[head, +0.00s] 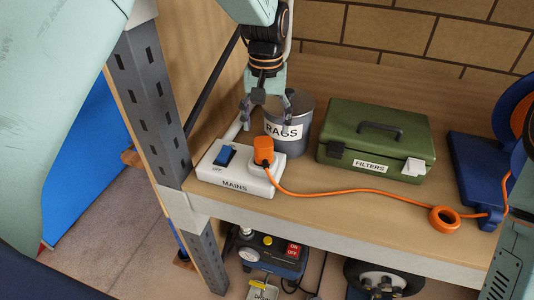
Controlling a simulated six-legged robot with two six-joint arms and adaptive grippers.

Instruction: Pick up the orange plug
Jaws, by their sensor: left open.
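The orange plug (263,148) sits upright in the white mains block (236,172) on the wooden shelf. An orange cord (350,192) runs from it to the right. My left gripper (267,115) hangs above and slightly behind the plug in the picture. Its fingers point down, are spread apart and hold nothing. The fingertips look clear of the plug, though the exact gap in depth is hard to tell. My right gripper is not in view.
A grey rags bin (297,133) stands close behind the plug. A green filters box (375,143) is to the right. A blue switch (224,155) is left of the plug. A slotted metal post (151,105) stands at the shelf's left end. A blue stand (470,165) is far right.

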